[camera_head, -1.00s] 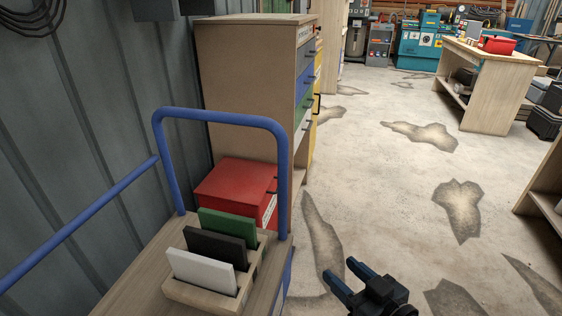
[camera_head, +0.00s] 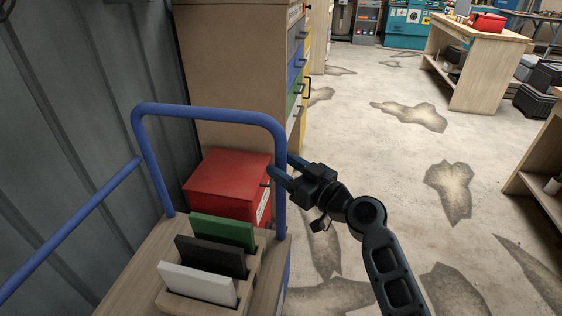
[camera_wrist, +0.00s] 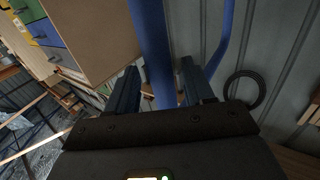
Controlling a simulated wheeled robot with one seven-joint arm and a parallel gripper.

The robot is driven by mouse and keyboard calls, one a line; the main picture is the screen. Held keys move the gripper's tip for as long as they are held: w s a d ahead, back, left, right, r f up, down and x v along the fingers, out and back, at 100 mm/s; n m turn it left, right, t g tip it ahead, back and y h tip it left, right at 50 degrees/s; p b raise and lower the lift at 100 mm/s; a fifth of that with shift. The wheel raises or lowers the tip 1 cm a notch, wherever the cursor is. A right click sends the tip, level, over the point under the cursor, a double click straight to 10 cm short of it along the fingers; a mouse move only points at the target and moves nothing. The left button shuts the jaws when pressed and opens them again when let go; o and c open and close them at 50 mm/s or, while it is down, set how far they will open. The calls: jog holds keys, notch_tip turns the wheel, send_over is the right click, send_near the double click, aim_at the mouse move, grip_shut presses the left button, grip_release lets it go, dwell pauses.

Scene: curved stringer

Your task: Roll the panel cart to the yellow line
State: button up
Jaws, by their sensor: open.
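The panel cart has a wooden deck (camera_head: 140,270) and a blue tubular handle (camera_head: 210,111), at lower left in the head view. A slotted wooden holder on the deck carries a green panel (camera_head: 222,231), a black panel (camera_head: 210,256) and a white panel (camera_head: 197,284). My gripper (camera_head: 282,165) is open at the handle's right upright. In the wrist view, the blue bar (camera_wrist: 153,45) passes between the two fingers of my gripper (camera_wrist: 160,85); contact cannot be told. No yellow line shows.
A red box (camera_head: 228,183) and a drawer cabinet (camera_head: 235,60) stand just beyond the handle. A corrugated wall (camera_head: 70,130) runs close along the left. The patched floor (camera_head: 370,150) is open to the right, with a workbench (camera_head: 465,75) farther back.

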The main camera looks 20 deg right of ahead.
jog(key=shift+x, duration=0.85)
jog(key=shift+c, duration=0.3)
grip_shut()
